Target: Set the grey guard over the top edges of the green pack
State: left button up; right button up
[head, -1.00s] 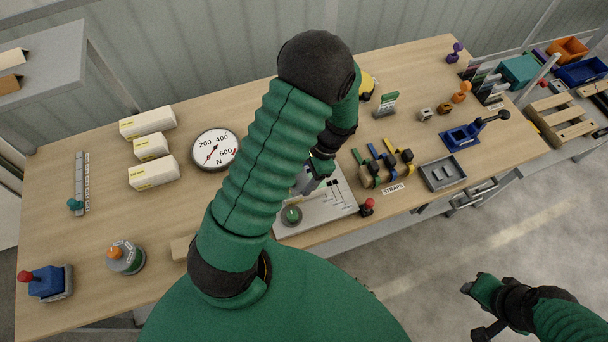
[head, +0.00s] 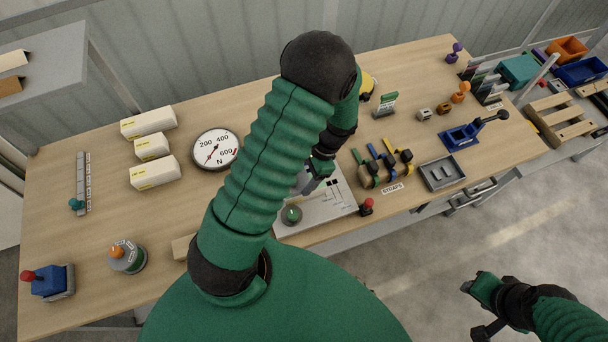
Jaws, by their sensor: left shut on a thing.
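My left gripper (head: 321,168) is over the pale grey control panel (head: 335,207) at the front edge of the bench. It is shut on a small control there, perhaps a lever, mostly hidden by the fingers and my arm. A green round knob (head: 291,214) sits at the panel's near left corner. My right gripper (head: 472,309) is off the bench's front side at lower right, over the floor, with its fingers apart and empty. I cannot make out the grey guard or the green pack; my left arm hides the middle of the bench.
A round dial gauge (head: 215,149) and cream boxes (head: 154,172) stand on the left. Strap rolls (head: 384,168), a grey tray (head: 442,173) and a blue device (head: 460,137) stand on the right. A wooden pallet (head: 566,128) lies at far right.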

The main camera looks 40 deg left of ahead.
aim_at(306, 177)
pick_arm(q)
jog(key=shift+f+b, duration=0.85)
jog(key=shift+f, duration=0.7)
jog(key=o, duration=1.4)
jog(key=b+v, duration=0.1)
jog(key=v, duration=1.6)
jog(key=shift+f, duration=0.15)
jog(key=s+d+f+n+t+h, duration=0.2)
jog(key=s+d+n+t, duration=0.3)
jog(key=s+d+t, duration=0.1)
jog(key=shift+s+d+f+n+t+b, duration=0.25)
jog(key=shift+d+n+t+b, duration=0.1)
jog(key=shift+d, duration=0.4)
